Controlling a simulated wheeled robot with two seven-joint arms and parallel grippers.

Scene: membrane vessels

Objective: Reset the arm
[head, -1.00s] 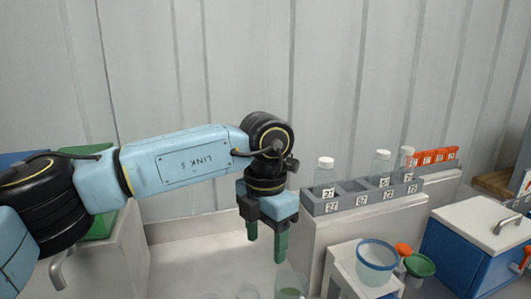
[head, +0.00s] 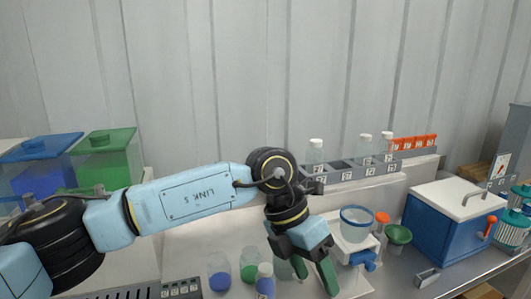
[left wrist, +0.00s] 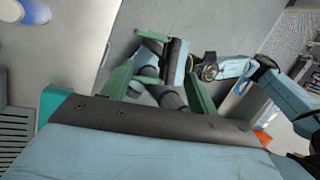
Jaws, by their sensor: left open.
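My left gripper (head: 316,277) points down and to the right in the head view, over the bench. Its two green fingers are apart, with nothing seen between them. In the left wrist view its fingers (left wrist: 158,88) show beyond the dark palm bar. Past them is part of my other arm, light blue and black, with green finger pieces of my right gripper (left wrist: 150,60). It is partly covered, and I cannot tell its jaw state. The right arm does not show in the head view.
Near the left gripper stand a jar with blue contents (head: 219,281), a jar with green contents (head: 249,272) and a white-capped bottle (head: 265,284). A clear vessel (head: 356,222) sits to the right. A numbered rack (head: 345,174) and a blue cooler (head: 440,238) stand beyond.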

